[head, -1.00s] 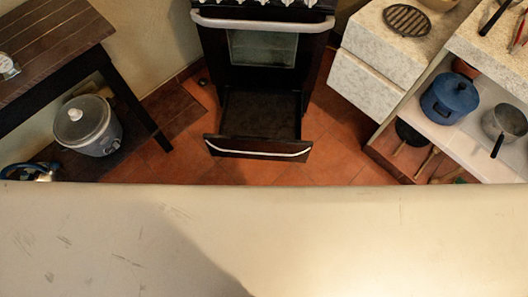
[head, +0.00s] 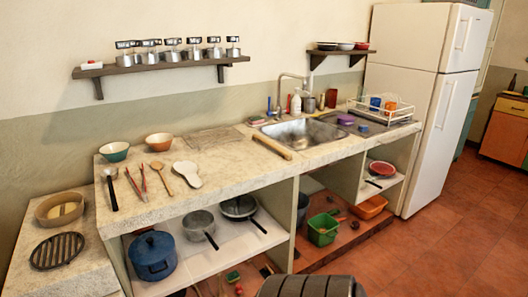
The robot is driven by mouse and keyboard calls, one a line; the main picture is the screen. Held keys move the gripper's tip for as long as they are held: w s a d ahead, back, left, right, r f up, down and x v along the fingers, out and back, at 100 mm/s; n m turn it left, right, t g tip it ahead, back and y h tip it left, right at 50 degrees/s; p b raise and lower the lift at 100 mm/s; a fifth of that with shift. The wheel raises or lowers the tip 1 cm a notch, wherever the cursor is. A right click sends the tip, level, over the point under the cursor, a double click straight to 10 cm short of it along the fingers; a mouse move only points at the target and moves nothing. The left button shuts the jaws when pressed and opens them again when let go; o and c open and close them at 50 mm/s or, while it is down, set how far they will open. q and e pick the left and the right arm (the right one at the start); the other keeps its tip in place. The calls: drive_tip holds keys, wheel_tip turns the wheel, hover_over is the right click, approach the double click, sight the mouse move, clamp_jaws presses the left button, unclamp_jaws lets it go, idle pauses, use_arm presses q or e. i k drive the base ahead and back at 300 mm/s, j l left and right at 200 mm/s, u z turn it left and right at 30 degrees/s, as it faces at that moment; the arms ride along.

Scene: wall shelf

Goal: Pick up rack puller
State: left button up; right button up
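No object is clearly recognisable as the rack puller. I cannot tell whether any of these is the rack puller. Neither of my grippers shows in the head view.
A blue pot (head: 153,255) and pans stand under the counter. A sink (head: 300,133), dish rack (head: 381,108) and white fridge (head: 432,105) are to the right. Red floor (head: 430,245) is clear at lower right.

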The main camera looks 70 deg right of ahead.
sight(288, 156)
drive_tip(key=k+z, duration=0.1)
drive_tip(key=z, duration=2.3)
